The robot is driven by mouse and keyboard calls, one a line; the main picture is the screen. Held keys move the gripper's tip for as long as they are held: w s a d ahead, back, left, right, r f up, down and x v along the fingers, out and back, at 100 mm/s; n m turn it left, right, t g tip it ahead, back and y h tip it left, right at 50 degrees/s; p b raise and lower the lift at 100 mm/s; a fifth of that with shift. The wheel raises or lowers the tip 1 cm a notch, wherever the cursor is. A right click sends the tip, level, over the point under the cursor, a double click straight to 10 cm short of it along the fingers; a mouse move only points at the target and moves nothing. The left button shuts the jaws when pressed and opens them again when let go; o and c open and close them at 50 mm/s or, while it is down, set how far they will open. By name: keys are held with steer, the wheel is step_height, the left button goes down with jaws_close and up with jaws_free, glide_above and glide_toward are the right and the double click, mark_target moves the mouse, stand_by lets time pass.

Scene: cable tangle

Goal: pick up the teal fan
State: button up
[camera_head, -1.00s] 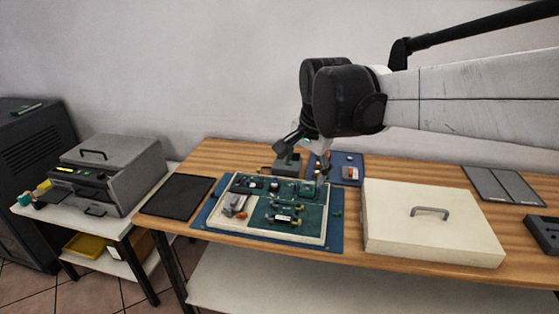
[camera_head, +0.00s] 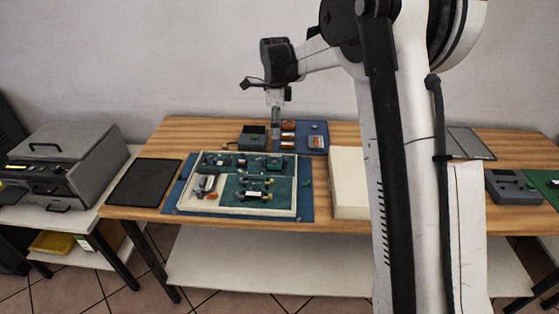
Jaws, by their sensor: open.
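A board in a pale tray (camera_head: 233,213) lies on the wooden table with several small parts on it. A small dark teal square part (camera_head: 275,163) sits near the board's back right corner; it may be the teal fan, but it is too small to tell. My gripper (camera_head: 275,136) points down behind the board's back edge, near a dark box and a blue mat. It is open, and I see nothing held in it. Its fingers are small in this view, and its exact height above the table is unclear.
A dark box (camera_head: 252,138) and a blue mat (camera_head: 318,131) with orange parts flank my gripper. A black mat (camera_head: 145,183) lies left of the board. A cream case (camera_head: 347,185) stands right of it, partly hidden by my arm. A grey machine (camera_head: 72,150) stands far left.

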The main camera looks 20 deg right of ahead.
steer(key=f, duration=0.1)
glide_above(275, 161)
steer(key=f, duration=0.8)
steer(key=shift+w+d, duration=0.15)
steer(key=shift+d, duration=0.1)
steer(key=shift+s+a+f, duration=0.1)
steer(key=shift+a+f, duration=0.05)
steer(key=shift+f, duration=1.2)
steer(key=shift+s+a+f, duration=0.1)
steer(key=shift+a+f, duration=0.05)
steer(key=shift+f, duration=1.2)
steer(key=c, duration=1.2)
